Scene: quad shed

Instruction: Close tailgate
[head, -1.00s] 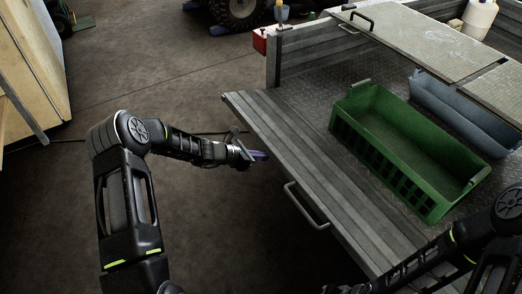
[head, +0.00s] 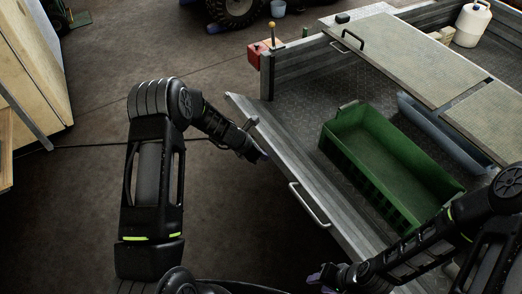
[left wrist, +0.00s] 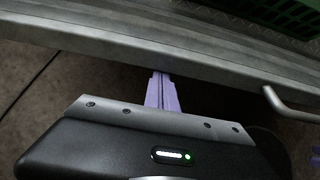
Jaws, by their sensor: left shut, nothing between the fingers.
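The tailgate (head: 288,167) is a grey ribbed metal panel at the trailer's near left side, tilted part way up in the head view. A bar handle (head: 309,205) is on its outer face. My left gripper (head: 262,155) is shut and empty at the outer side of the tailgate, towards its far end. In the left wrist view its purple fingers (left wrist: 161,90) are together and reach the tailgate's edge (left wrist: 190,58); I cannot tell if they touch. My right gripper (head: 318,279) is low by the tailgate's near end; its finger gap is too small to read.
A green crate (head: 335,128) stands in the trailer bed close behind the tailgate. A grey-blue bin (head: 445,130), flat lid panels (head: 410,60) and a white canister (head: 472,22) are further right. A red box (head: 254,56) is at the far corner.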

